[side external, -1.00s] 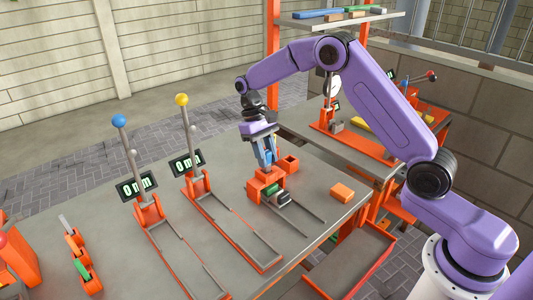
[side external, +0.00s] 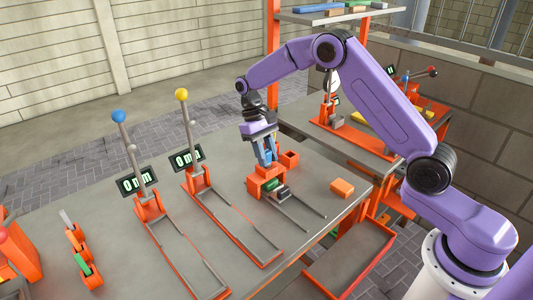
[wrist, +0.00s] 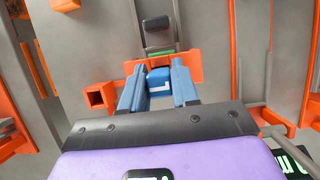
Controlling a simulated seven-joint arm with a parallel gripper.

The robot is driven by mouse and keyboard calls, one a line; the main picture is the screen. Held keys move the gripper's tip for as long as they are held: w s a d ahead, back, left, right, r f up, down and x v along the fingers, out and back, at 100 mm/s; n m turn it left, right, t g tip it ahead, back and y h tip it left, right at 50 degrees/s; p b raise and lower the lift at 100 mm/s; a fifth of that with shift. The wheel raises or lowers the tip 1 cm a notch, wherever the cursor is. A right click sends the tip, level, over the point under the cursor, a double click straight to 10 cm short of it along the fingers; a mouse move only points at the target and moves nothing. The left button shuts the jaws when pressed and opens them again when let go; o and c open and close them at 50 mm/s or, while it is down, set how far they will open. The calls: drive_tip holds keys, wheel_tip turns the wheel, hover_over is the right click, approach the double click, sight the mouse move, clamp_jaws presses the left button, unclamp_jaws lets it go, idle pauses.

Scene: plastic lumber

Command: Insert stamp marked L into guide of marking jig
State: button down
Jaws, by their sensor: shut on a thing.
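My gripper (side external: 265,162) is shut on a blue stamp and points down at the orange marking jig (side external: 267,183). In the wrist view, the stamp (wrist: 158,76) sits between the two blue fingers of my gripper (wrist: 155,95), with a white L-like mark on its top. The jig's orange guide (wrist: 190,63) shows around and just beyond the fingertips. The stamp's lower end is hidden, so I cannot tell how deep it sits in the guide. A green piece (wrist: 160,52) and a dark block (wrist: 157,22) lie in line with the jig.
A hollow orange holder (side external: 289,159) stands beside the jig, close to my gripper. An orange block (side external: 342,187) lies near the table edge. Two lever stops with a blue ball (side external: 117,116) and a yellow ball (side external: 181,95) stand left. An orange tray (side external: 350,258) is below the edge.

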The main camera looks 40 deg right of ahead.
drive_tip(key=c, duration=0.8)
unclamp_jaws()
drive_tip(key=v, duration=1.2)
drive_tip(key=shift+s, duration=0.1)
